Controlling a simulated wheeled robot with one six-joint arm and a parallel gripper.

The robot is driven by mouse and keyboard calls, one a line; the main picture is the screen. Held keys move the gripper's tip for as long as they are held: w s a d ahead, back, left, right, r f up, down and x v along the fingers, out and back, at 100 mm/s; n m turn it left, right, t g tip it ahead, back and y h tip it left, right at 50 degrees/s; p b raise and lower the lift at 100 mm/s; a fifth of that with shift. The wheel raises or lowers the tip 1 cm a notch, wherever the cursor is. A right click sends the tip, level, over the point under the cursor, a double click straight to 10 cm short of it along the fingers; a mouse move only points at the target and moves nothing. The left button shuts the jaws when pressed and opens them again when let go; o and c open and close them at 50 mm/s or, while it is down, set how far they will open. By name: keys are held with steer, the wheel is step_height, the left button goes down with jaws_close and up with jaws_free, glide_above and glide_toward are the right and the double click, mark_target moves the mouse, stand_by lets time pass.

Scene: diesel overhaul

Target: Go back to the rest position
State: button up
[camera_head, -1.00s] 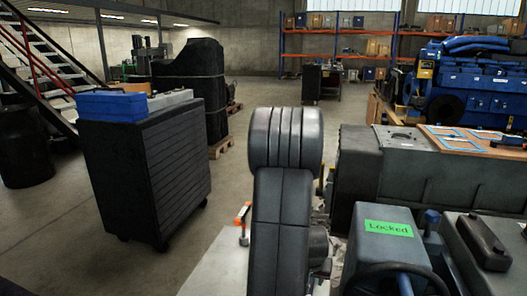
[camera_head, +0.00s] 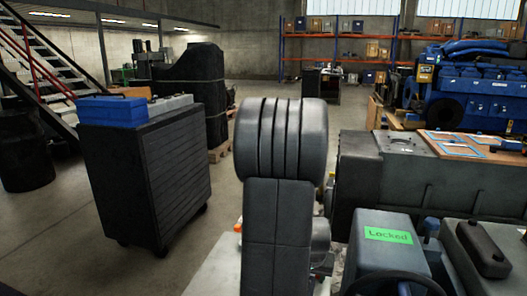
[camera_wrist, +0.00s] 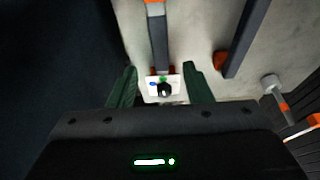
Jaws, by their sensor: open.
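My gripper (camera_wrist: 160,88) shows in the wrist view as two green fingers set apart, open. A small white plate (camera_wrist: 151,96) with a dark round knob and blue, green and red marks shows between and beyond the fingers. I cannot tell how far it lies from the fingertips. In the head view my dark padded arm fills the middle and hides the gripper.
A dark tool cabinet (camera_head: 150,175) with a blue box (camera_head: 112,110) on top stands at left. A grey machine housing (camera_head: 440,175) and a unit with a green "Locked" label (camera_head: 388,235) stand at right. A blue engine (camera_head: 475,90) is behind.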

steer(key=b+x, duration=0.1)
steer(key=x, duration=0.8)
steer(key=shift+f, duration=0.3)
step_height(320, 180, up, 3)
steer(key=shift+f+p, duration=0.15)
steer(key=shift+p, duration=0.9)
steer(key=r+p, duration=0.1)
steer(key=p, duration=0.1)
steer(key=shift+w+r+p, duration=0.1)
steer(key=shift+r+p, duration=0.2)
steer(key=shift+r, duration=0.1)
step_height(320, 180, up, 7)
steer(key=p, duration=0.5)
steer(key=w+a+r+n+p, duration=0.1)
steer(key=w+a+r+p, duration=0.1)
steer(key=a, duration=0.3)
steer(key=w+a+r+n+p, duration=0.1)
steer(key=w+a+r+p, duration=0.1)
steer(key=a, duration=0.4)
steer(key=shift+w+r+y+p, duration=0.35)
steer(key=shift+w+p, duration=0.3)
steer(key=shift+w, duration=0.55)
steer(key=shift+s, duration=0.15)
